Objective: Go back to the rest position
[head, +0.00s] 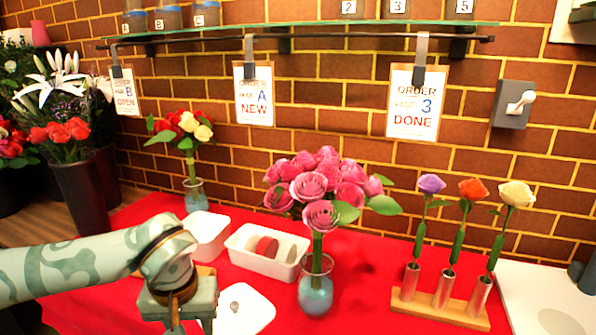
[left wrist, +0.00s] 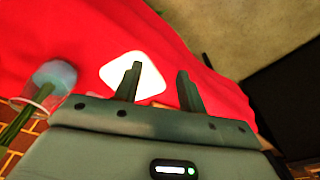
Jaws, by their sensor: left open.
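My left gripper (left wrist: 157,85) is open in the left wrist view, with its two fingers apart and nothing between them. In the head view my left gripper (head: 190,325) points down at the lower left, its fingertips cut off by the frame edge. It is beside a white square piece (head: 243,310) on the red cloth, which also shows beyond the fingers in the left wrist view (left wrist: 145,72). A bouquet of pink roses (head: 318,187) stands in a glass vase (head: 316,290) to the right of the gripper, apart from it. My right gripper is not in view.
A white bin (head: 265,262) and a white container (head: 208,235) stand behind the gripper. A wooden rack (head: 440,307) holds three single roses at right. A smaller bouquet (head: 185,130) stands in a vase at back left. Order cards (head: 416,102) hang from a rail below a glass shelf.

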